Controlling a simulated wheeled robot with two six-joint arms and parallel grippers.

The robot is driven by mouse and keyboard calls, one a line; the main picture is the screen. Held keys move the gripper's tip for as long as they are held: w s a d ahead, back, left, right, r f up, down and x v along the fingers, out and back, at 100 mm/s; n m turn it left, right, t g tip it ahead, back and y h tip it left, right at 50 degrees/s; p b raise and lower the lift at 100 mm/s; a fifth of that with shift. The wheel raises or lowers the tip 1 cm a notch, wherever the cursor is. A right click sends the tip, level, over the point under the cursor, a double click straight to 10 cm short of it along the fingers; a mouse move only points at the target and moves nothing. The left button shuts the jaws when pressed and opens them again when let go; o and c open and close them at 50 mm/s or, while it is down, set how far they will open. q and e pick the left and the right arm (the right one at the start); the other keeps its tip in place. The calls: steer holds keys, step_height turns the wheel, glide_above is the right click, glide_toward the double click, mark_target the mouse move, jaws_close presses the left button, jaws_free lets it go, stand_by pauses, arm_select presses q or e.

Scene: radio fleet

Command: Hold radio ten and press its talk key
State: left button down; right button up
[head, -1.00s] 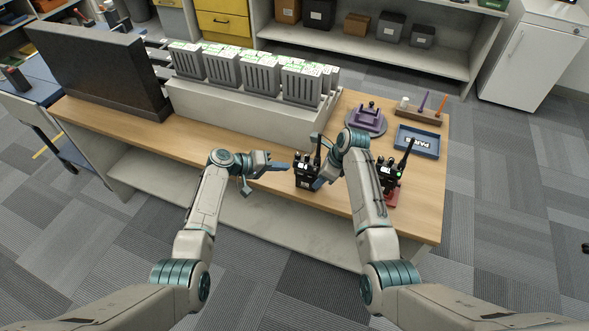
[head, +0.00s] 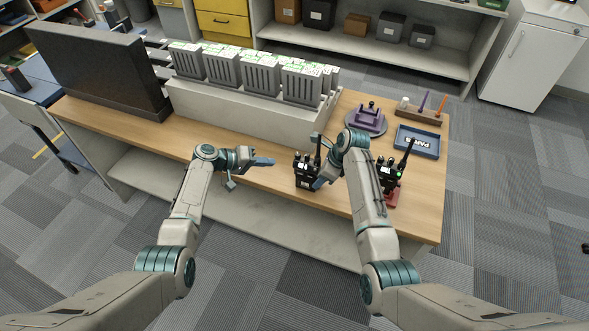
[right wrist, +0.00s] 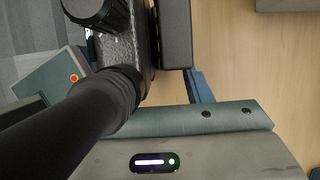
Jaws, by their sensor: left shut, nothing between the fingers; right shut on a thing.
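In the right wrist view the radio's dark body and thick antenna (right wrist: 75,125) fill the left side, close to the camera. Its number and talk key cannot be made out. My left gripper (head: 264,162) is shut and empty, left of the radio with a clear gap between them.
A second black radio (head: 390,176) stands in a red holder at the right. A blue parts tray (head: 417,141), a purple round fixture (head: 366,121) and a pen rack (head: 421,115) lie behind. A charger rack (head: 240,116) and a dark monitor (head: 97,70) line the back and left.

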steer(key=o, duration=1.4)
steer(key=shift+c, duration=0.2)
steer(key=shift+r, duration=0.1)
